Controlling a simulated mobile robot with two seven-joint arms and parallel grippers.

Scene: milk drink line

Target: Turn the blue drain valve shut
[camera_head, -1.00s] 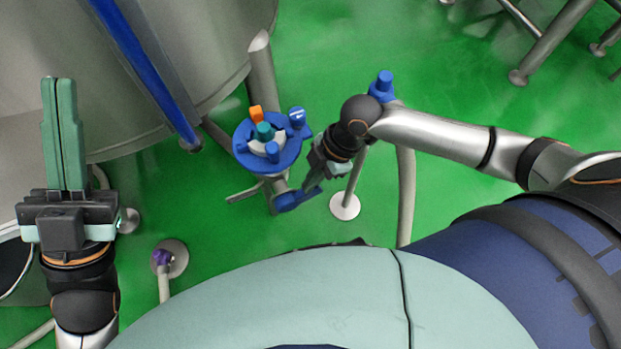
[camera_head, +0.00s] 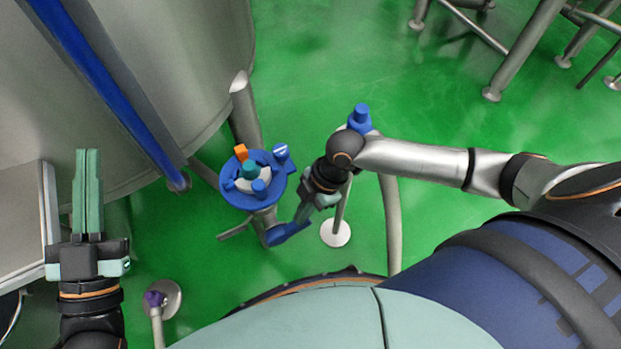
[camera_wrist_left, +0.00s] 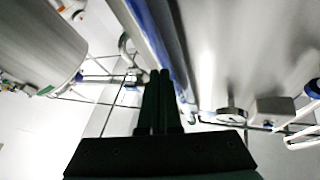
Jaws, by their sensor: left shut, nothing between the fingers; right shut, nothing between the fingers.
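The blue drain valve handle (camera_head: 288,234) shows in the head view, low on the pipework below a blue round fitting (camera_head: 237,194). It lies slantwise, its right end higher in the picture. My right gripper (camera_head: 300,215) is shut at the handle's upper right side. Its fingertips look very close to the handle or touching it; I cannot tell which. My left gripper (camera_head: 88,152) is shut and empty at the far left, well away from the valve. Its shut dark fingers (camera_wrist_left: 160,75) also show in the left wrist view.
A large steel tank (camera_head: 165,70) with a blue bar (camera_head: 110,95) fills the upper left. A grey post (camera_head: 390,220) with a blue top stands right of the valve. Green floor is open at the upper middle.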

